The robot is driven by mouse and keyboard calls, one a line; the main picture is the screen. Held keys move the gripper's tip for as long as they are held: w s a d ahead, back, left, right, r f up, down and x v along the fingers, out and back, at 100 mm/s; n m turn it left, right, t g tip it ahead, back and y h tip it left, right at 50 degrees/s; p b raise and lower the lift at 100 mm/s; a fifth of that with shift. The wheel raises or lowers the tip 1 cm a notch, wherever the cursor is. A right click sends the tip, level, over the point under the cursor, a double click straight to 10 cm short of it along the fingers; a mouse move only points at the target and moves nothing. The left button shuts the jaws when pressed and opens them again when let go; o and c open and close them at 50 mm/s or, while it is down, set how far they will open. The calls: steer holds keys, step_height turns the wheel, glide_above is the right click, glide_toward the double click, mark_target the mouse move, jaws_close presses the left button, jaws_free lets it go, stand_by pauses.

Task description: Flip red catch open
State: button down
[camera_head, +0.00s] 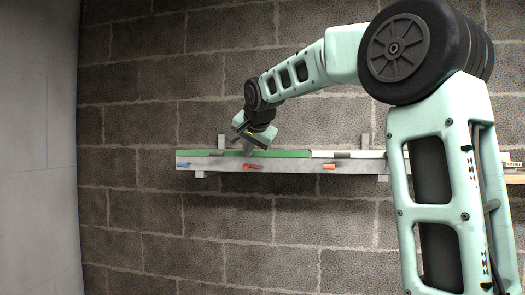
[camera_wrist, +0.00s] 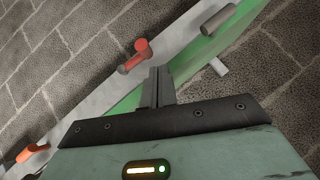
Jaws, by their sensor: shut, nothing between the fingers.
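The red catch (camera_head: 251,167) sits on the front face of a long grey rail (camera_head: 215,168) on the block wall. In the wrist view the red catch (camera_wrist: 134,57) shows a rounded knob and a short bar lying at a slant along the rail face. My gripper (camera_head: 247,151) is above the rail, close to the red catch. In the wrist view its fingers (camera_wrist: 158,84) are together and empty, just beside the catch with a small apparent gap. Whether they touch it I cannot tell.
A green strip (camera_head: 290,153) runs along the rail's top, with white and dark sections to its right. A blue catch (camera_head: 183,165) is at the left end and an orange catch (camera_head: 329,166) to the right. A grey cylinder (camera_wrist: 218,18) shows in the wrist view. Brackets stick up behind the rail.

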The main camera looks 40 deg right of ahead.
steer(key=shift+r+p, duration=0.4)
steer(key=shift+r, duration=0.4)
steer(key=s+a+r, duration=0.3)
steer(key=a+r, duration=0.3)
steer(key=r, duration=0.5)
steer(key=shift+a, duration=0.4)
steer(key=shift+f, duration=0.1)
